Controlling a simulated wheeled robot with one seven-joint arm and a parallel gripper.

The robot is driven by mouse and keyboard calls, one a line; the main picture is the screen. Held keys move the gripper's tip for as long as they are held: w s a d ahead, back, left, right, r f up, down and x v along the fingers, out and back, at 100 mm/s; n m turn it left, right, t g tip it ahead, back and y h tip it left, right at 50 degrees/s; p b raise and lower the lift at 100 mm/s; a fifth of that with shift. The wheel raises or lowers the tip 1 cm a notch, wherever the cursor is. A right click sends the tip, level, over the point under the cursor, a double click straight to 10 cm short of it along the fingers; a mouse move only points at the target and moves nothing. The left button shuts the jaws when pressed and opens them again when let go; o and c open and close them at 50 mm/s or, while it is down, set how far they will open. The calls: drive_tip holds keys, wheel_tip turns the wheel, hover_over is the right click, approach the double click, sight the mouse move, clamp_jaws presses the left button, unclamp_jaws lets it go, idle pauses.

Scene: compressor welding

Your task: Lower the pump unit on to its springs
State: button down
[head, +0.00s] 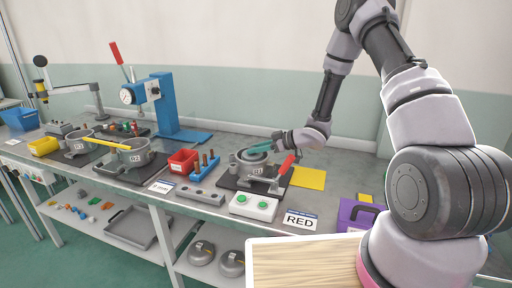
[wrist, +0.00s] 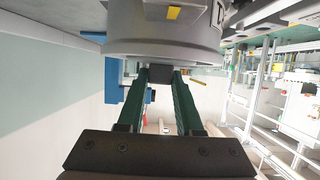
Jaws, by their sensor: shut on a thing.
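My gripper (head: 262,147) reaches in from the right with its green fingers over the open top of a grey round housing (head: 251,168). In the wrist view the fingers (wrist: 160,75) are shut on a small dark block (wrist: 160,73), apparently part of the pump unit. A large grey round body (wrist: 165,35) with a yellow mark fills the top of that view, close to the fingertips. The rest of the pump unit and the springs are hidden or too small to make out. I cannot tell whether the unit touches the springs.
A red-handled clamp (head: 286,166) stands right beside the housing. A red bin (head: 183,161), a blue rack (head: 205,168) and a green-button box (head: 254,206) surround it. A yellow plate (head: 308,179) lies to the right. A blue press (head: 163,105) stands further left.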

drive_tip(key=shift+f, duration=0.25)
idle(0.5)
drive_tip(key=shift+c, duration=2.4)
unclamp_jaws()
